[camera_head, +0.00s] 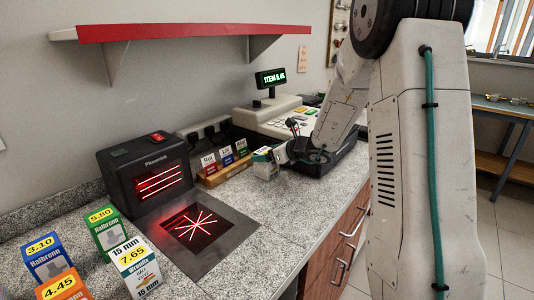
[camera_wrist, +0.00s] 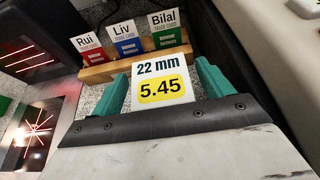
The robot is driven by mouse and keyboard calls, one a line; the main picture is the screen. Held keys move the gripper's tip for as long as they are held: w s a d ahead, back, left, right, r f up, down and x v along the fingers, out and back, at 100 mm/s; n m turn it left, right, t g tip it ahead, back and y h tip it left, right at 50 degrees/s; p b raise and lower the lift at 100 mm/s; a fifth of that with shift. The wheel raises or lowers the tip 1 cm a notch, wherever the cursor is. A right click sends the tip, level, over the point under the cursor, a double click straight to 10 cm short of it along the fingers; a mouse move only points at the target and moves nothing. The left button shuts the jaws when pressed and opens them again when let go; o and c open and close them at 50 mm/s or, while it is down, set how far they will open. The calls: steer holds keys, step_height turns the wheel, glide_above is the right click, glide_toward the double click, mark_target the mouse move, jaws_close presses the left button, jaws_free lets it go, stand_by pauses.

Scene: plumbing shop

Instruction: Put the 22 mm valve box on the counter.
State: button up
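The 22 mm valve box (camera_wrist: 161,82) has a white face with "22 mm" and a yellow 5.45 label. In the head view the box (camera_head: 264,164) is white and green, low over or on the counter (camera_head: 262,205) in front of the card rack. My gripper (camera_head: 272,157) reaches it from the right. Whether the box's base touches the counter cannot be told.
A wooden rack (camera_wrist: 95,73) with red, blue and green cards stands just behind the box. A scanner (camera_head: 150,170) with a lit glass plate (camera_head: 197,228) is to the left. Several priced boxes (camera_head: 110,232) stand front left. The till display (camera_head: 270,78) reads ITEM 5.45.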

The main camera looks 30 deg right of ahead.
steer(key=shift+r, duration=0.2)
steer(key=v, duration=1.1)
steer(key=s+a+r+n+g+y, duration=0.1)
steer(key=s+a+r+n+g, duration=0.25)
steer(key=s+a+n, duration=0.55)
steer(key=s+a+r+n+g+y, duration=0.2)
steer(key=s+a+n+g, duration=0.4)
steer(key=a+n, duration=0.4)
steer(key=s+f+n+g+h, duration=0.1)
steer(key=s+n+h, duration=0.7)
steer(key=s, duration=1)
steer(key=d+n, duration=0.1)
steer(key=n, duration=0.3)
steer(key=shift+n, duration=0.3)
steer(key=shift+a+g, duration=0.1)
steer(key=shift+g, duration=0.15)
